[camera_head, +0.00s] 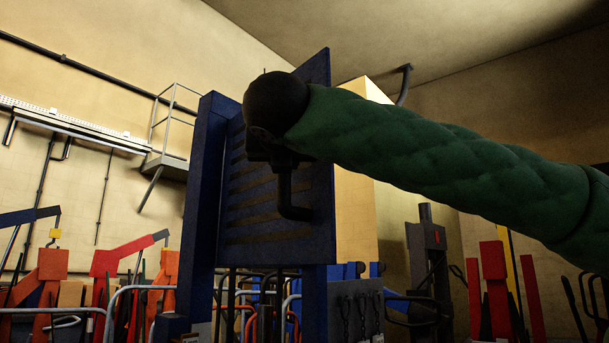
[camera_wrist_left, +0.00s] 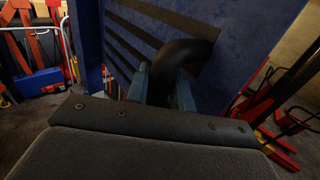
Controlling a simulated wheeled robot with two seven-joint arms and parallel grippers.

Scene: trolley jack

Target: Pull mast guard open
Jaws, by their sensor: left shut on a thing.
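The mast guard (camera_head: 318,175) is a dark blue upright panel with slanted slots, beside a blue mast post (camera_head: 203,170). A black bent handle (camera_head: 292,211) stands out from its face. My left gripper (camera_head: 280,160) is at the handle's upper part, its arm crossing from the right edge in a green sleeve. In the left wrist view, the blue-grey fingers (camera_wrist_left: 163,92) sit on either side of the black handle (camera_wrist_left: 183,52) and are shut on it. The slotted guard (camera_wrist_left: 235,40) fills the view behind. The wrist hides part of the guard in the head view. My right gripper is not seen.
Red jacks (camera_head: 494,290) stand at the right and orange ones (camera_head: 45,285) at the left. A grey rail (camera_head: 108,320) is at lower left. A red jack (camera_wrist_left: 275,98) shows right of the guard in the wrist view.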

